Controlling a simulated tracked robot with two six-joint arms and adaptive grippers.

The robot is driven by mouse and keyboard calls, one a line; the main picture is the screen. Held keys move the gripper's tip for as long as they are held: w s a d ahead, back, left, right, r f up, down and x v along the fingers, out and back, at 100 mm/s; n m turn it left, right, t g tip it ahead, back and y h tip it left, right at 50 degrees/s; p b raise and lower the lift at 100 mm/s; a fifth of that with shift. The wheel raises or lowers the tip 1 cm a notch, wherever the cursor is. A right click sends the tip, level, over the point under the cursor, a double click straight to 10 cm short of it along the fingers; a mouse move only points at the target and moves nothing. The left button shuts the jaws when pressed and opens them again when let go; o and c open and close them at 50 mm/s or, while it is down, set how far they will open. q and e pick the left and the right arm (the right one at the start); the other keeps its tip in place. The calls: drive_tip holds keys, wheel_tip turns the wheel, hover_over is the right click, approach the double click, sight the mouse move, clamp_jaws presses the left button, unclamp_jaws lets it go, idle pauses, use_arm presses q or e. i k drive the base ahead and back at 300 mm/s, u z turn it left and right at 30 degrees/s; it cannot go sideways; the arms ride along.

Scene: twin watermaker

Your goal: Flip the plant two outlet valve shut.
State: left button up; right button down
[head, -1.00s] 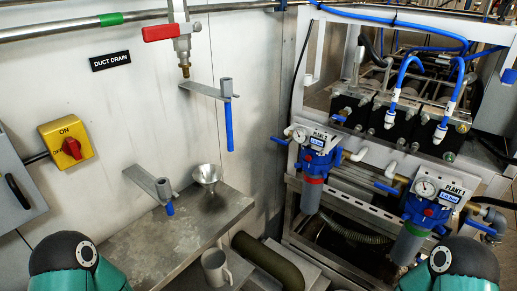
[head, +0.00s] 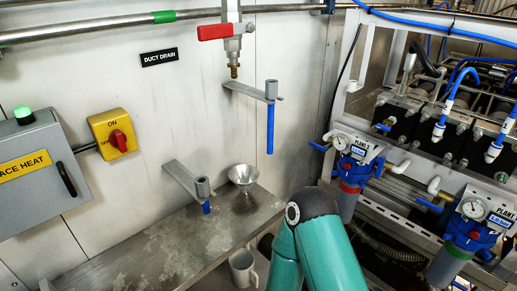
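The plant 2 unit (head: 355,158) stands right of centre in the head view, with a round gauge, a blue head and a grey bowl with a red ring. A blue lever (head: 318,146) sticks out on its left side. Another blue lever (head: 383,127) shows above and to its right. I cannot tell which lever is the outlet valve. A teal arm of mine (head: 330,250) rises at the lower middle with its dark joint just left of the plant 2 bowl. I cannot tell which arm it is. Neither gripper is in view.
The plant 1 unit (head: 470,225) is at the lower right. A steel shelf (head: 150,255) with a funnel (head: 243,175) runs along the wall, and a mug (head: 242,268) is below it. A red-handled drain valve (head: 225,32) hangs above. A yellow switch (head: 113,134) is on the wall.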

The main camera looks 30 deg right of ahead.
sight(325, 148)
drive_tip(key=z, duration=0.45)
drive_tip(key=i, duration=0.15)
drive_tip(key=u, duration=1.7)
drive_tip(key=k, duration=1.7)
drive_tip(key=z, duration=1.1)
drive_tip(key=i, duration=0.85)
